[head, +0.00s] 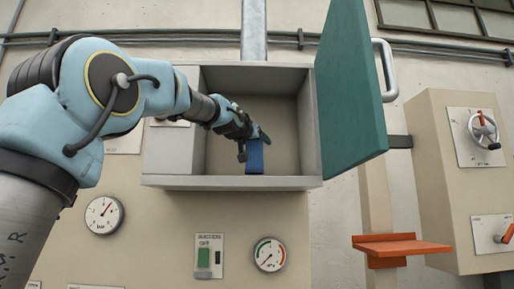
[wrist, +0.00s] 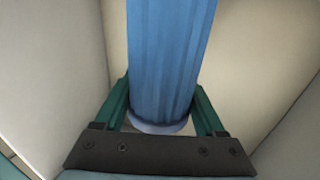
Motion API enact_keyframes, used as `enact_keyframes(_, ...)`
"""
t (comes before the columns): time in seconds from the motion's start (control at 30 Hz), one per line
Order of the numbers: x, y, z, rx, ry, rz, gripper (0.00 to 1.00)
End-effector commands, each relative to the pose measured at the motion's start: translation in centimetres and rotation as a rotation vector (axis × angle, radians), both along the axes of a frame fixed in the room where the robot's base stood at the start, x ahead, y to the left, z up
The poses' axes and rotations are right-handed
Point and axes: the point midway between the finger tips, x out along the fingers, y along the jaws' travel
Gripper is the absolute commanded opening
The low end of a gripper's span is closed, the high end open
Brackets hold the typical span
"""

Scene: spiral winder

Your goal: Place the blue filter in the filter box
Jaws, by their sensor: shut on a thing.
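The blue filter (wrist: 165,60) stands between the two green fingers of my gripper (wrist: 161,110) in the wrist view, and the gripper is shut on it. In the head view the blue filter (head: 254,157) is inside the open filter box (head: 310,125), close to the box floor. I cannot tell whether it touches the floor. My gripper (head: 258,140) reaches into the box from the left and partly hides the filter's upper part. The green door (head: 350,85) of the box is swung open to the right.
The box walls (wrist: 60,60) are close around the gripper. An orange shelf (head: 400,246) is at the lower right, and a cabinet with a handwheel (head: 484,130) stands at the right. Gauges (head: 269,254) and a suction switch (head: 204,257) are below the box.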

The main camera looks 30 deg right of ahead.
Motion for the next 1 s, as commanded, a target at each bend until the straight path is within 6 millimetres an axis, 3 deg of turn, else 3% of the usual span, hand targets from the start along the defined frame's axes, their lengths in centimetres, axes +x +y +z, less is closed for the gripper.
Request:
enact_keyframes(0.13, 0.0, 0.1, -1.3, 0.001, -0.002, 0.002, 0.08)
enact_keyframes(0.5, 0.0, 0.0, -1.7, -0.001, -0.002, 0.001, 0.08)
enact_keyframes(0.53, 0.0, 0.0, -1.8, 0.000, -0.001, 0.001, 0.73)
enact_keyframes(0.77, 0.0, 0.0, -1.6, 0.001, -0.001, 0.001, 0.99)
enact_keyframes(1.0, 0.0, 0.0, -1.6, 0.001, -0.001, 0.001, 1.00)
